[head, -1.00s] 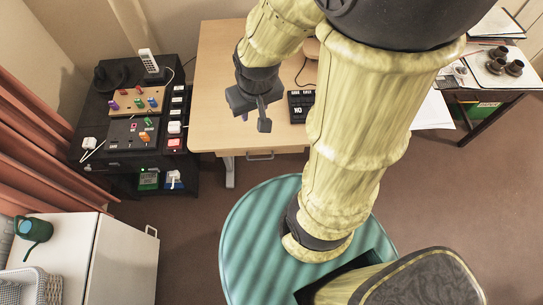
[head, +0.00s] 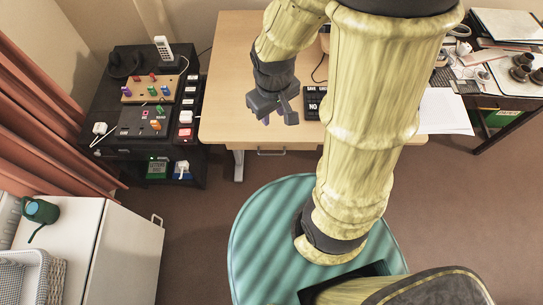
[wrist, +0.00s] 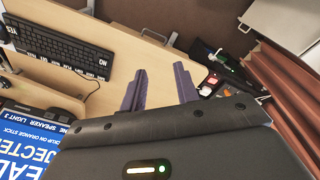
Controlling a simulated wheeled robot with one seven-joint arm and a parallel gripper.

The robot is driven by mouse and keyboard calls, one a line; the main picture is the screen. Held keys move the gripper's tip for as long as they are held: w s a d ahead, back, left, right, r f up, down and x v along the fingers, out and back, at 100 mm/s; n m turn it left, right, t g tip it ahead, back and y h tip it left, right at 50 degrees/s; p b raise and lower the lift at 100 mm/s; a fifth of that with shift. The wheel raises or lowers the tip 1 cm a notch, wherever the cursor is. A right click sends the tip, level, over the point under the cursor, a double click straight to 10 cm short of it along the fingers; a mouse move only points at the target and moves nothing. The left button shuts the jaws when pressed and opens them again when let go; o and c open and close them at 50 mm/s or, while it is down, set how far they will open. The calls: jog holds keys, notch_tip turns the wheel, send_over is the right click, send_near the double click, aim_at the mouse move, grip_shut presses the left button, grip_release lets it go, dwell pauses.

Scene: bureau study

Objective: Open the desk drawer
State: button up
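The wooden desk (head: 228,75) stands ahead of me in the head view. A metal drawer handle (head: 271,152) shows just below its front edge, and the drawer looks closed. My gripper (head: 278,117) is above the desk top, on the desk side of the front edge and apart from the handle. Its two fingers are spread with nothing between them. In the wrist view the open fingers of my gripper (wrist: 160,86) point toward the pale desk surface (wrist: 120,62). A small metal bar by the desk edge there may be the handle; I cannot tell.
A black keyboard-like device (head: 313,103) lies on the desk right of my gripper. A black side unit with switches (head: 150,115) stands left of the desk. A white cabinet (head: 125,250) is at lower left. The brown floor (head: 205,215) before the desk is partly clear.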

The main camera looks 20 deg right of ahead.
aim_at(271, 155)
jog(key=a+f+m+t+h+b, duration=0.2)
jog(key=a+f+m+h+b, duration=0.2)
jog(key=f+m, duration=0.7)
jog(key=a+f+m+t+h+b, duration=0.2)
jog(key=a+f+m+h+b, duration=0.3)
jog(key=f+m+b, duration=0.4)
jog(key=a+f+m+t+h+b, duration=0.2)
jog(key=a+f+m+h+b, duration=0.2)
jog(key=f+m, duration=0.8)
notch_tip(271, 155, down, 5)
jog(key=shift+w+a+m+h+b, duration=0.2)
jog(key=shift+m+h+b, duration=0.2)
jog(key=shift+h+b, duration=0.55)
jog(key=shift+y, duration=0.25)
jog(key=b+x, duration=0.1)
jog(key=x, duration=1.6)
jog(key=shift+d, duration=0.2)
grip_shut()
